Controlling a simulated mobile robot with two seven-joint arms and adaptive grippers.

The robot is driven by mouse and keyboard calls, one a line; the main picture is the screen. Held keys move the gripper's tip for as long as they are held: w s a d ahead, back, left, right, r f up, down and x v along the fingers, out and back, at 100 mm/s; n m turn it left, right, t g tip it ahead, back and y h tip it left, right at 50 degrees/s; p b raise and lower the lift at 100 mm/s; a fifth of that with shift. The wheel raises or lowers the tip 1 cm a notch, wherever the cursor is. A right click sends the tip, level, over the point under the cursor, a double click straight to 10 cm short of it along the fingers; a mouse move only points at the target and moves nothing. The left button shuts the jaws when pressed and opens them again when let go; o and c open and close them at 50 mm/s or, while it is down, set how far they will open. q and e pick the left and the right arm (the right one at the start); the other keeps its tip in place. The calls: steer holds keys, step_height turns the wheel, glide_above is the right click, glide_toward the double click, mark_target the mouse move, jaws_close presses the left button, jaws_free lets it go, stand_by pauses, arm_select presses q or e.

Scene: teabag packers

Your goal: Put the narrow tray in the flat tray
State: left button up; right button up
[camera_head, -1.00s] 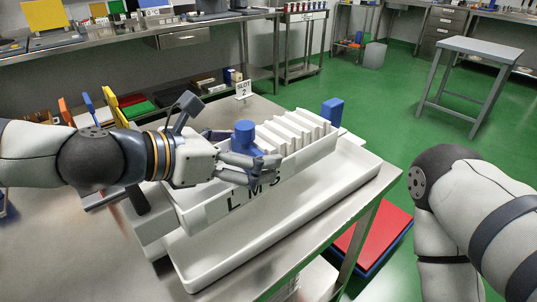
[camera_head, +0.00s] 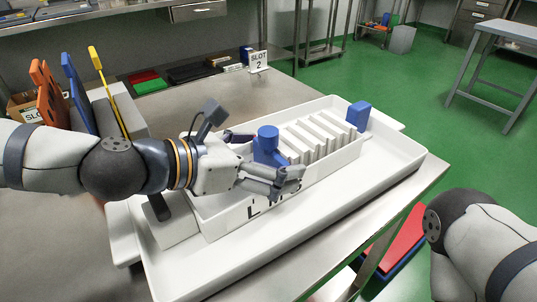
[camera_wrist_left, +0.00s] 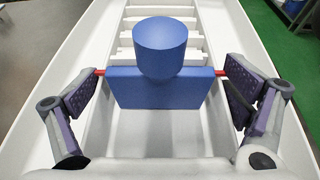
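The narrow tray (camera_head: 232,216) is a long white box with cross dividers, black letters on its front wall, and a blue knobbed block (camera_head: 268,145) in it. It lies over the back part of the wide, shallow white flat tray (camera_head: 345,212); I cannot tell whether it rests on the floor. My left gripper (camera_head: 268,158) is over the narrow tray. In the left wrist view, its fingers (camera_wrist_left: 162,92) are spread on either side of the blue block (camera_wrist_left: 160,88), close to the tray's side walls. My right arm shows at the lower right; its gripper is out of view.
A second blue block (camera_head: 358,115) stands at the narrow tray's far end. Orange, blue and yellow upright boards (camera_head: 75,90) stand at the left. A SLOT 2 sign (camera_head: 258,62) stands behind. A red panel (camera_head: 398,240) lies below the right table edge. The flat tray's front part is empty.

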stand_by(0.3)
arm_select(q)
steer(key=shift+s+r, duration=0.1)
steer(key=shift+r, duration=0.2)
steer(key=p+v, duration=0.3)
steer(key=v, duration=0.8)
steer(key=shift+s+a+r, duration=0.1)
steer(key=shift+s+a, duration=0.15)
steer(key=shift+a, duration=0.1)
arm_select(e)
steer(key=shift+t, duration=0.6)
steer(key=w+r, duration=0.1)
steer(key=r, duration=0.1)
steer(key=w+r, duration=0.1)
steer(key=w, duration=0.1)
steer(key=shift+r, duration=0.4)
